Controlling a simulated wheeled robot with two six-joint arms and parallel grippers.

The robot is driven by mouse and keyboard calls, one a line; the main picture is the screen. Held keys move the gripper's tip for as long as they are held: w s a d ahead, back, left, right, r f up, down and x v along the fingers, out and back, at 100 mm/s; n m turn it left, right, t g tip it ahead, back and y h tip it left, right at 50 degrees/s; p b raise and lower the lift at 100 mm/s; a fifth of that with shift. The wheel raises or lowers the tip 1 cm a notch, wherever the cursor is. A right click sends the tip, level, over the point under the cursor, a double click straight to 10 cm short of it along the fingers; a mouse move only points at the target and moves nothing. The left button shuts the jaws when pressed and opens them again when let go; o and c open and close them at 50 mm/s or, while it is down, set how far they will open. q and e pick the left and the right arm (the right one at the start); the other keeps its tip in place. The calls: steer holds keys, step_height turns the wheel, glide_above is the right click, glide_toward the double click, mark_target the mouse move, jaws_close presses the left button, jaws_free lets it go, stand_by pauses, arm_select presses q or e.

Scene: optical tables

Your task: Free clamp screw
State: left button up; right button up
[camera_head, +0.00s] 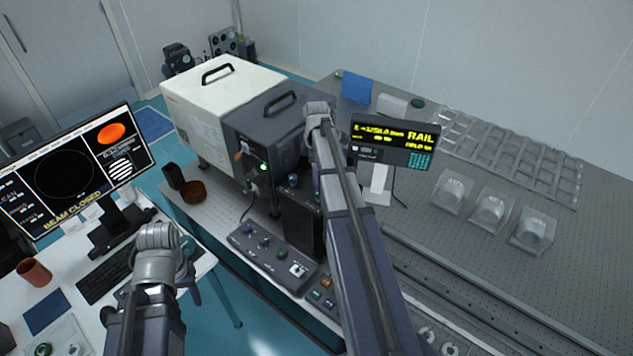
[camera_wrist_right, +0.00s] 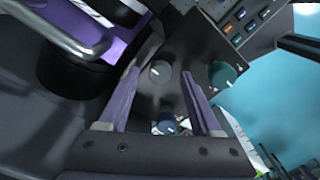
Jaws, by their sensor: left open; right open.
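My right arm reaches across the middle of the head view, its wrist (camera_head: 320,115) above the dark instrument block (camera_head: 303,222). The fingers are hard to make out there. In the right wrist view my right gripper (camera_wrist_right: 160,82) is open, its two purple fingers on either side of a grey round knob (camera_wrist_right: 160,72). I cannot tell if they touch it. A blue knob (camera_wrist_right: 166,125) and a teal knob (camera_wrist_right: 222,74) are nearby. I cannot tell which one is the clamp screw. My left gripper (camera_head: 190,272) is over the desk side, partly hidden by its wrist, apart from the instruments.
A knob panel (camera_head: 268,256) lies before the dark housing (camera_head: 265,130) and white housing (camera_head: 205,115). A monitor reading BEAM CLOSED (camera_head: 65,180) is on the left desk. The right table (camera_head: 415,225) has bare room.

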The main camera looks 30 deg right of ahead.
steer(key=shift+f, duration=0.35)
jaws_close()
stand_by(0.3)
